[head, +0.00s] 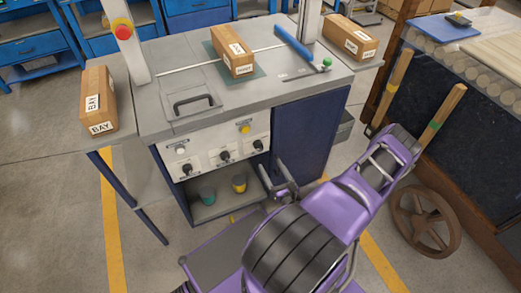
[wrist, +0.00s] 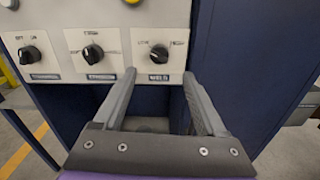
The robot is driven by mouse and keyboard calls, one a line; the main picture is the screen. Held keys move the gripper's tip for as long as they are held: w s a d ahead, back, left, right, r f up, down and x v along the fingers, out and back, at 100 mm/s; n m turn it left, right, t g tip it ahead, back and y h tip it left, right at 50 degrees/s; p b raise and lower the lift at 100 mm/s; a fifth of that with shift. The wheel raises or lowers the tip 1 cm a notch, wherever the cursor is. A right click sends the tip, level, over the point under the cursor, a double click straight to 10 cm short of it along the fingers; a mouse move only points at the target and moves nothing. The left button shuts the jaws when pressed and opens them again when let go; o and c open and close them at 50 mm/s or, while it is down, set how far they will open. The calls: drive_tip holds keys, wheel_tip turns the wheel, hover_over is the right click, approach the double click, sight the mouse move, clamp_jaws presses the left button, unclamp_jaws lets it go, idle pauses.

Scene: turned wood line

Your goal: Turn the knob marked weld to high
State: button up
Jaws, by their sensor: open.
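The weld knob (wrist: 159,53) is a black pointer knob on a pale panel plate, the rightmost of three in the wrist view. The plate under it reads WELD, and small words stand above it at left and right. Its pointer seems turned to the left, toward what looks like LOW. It is also the rightmost knob (head: 258,145) in the head view. My gripper (wrist: 158,75) is open and empty, its fingertips a little below the knob and spread to either side of it, apparently not touching it. In the head view my gripper (head: 284,187) is in front of the cabinet.
Two similar knobs, a middle one (wrist: 93,53) and a left one (wrist: 30,55), sit beside it. A yellow button (head: 244,128) is above. An open shelf below holds a teal cup (head: 207,196) and a yellow cup (head: 239,183). Cardboard boxes (head: 98,100) stand around the top.

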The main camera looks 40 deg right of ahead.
sight(260, 148)
drive_tip(key=x, duration=0.9)
drive_tip(key=shift+w+b, duration=0.25)
drive_tip(key=shift+b, duration=0.1)
clamp_jaws()
